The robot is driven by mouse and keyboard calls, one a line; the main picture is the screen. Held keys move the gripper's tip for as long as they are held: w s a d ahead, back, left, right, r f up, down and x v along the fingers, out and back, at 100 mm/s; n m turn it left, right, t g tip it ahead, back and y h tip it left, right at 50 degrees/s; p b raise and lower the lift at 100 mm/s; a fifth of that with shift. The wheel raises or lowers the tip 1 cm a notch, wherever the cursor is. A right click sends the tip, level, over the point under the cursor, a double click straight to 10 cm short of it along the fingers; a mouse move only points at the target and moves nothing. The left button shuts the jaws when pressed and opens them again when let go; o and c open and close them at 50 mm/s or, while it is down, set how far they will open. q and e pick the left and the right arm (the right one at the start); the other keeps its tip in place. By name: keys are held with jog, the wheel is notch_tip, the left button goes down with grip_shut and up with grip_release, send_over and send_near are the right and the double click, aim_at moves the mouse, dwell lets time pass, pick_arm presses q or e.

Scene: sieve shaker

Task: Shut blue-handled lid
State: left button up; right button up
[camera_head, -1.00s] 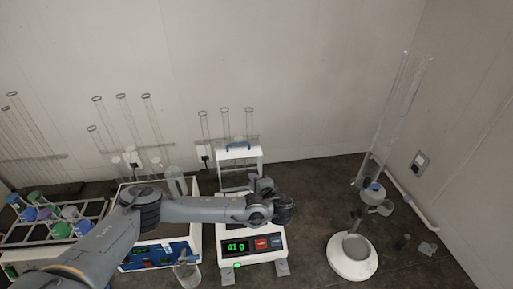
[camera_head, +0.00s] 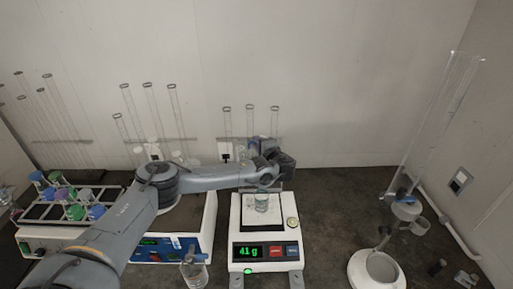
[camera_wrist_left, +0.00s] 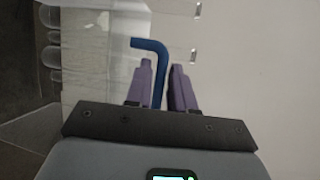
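The lid's blue handle (camera_wrist_left: 152,44) shows in the left wrist view as a bent bar. One leg of it runs down between the two purple fingers of my left gripper (camera_wrist_left: 162,70). The fingers are apart, with a narrow gap at the right of the leg, so I see no firm grip. In the head view my left gripper (camera_head: 283,162) is at the back of the scale (camera_head: 286,240), at the upright lid's place, and hides most of the lid. A glass beaker (camera_head: 262,202) stands on the scale's plate. My right gripper is not in view.
A rack with coloured-capped tubes (camera_head: 60,208) stands at left, beside a blue-fronted device (camera_head: 165,248). A small beaker (camera_head: 194,270) stands in front of it. A white ring stand (camera_head: 372,272) and tall clear column (camera_head: 440,120) are at right. Bench between scale and stand is clear.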

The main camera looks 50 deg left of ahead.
pick_arm(q)
jog(key=shift+x, duration=0.8)
grip_shut()
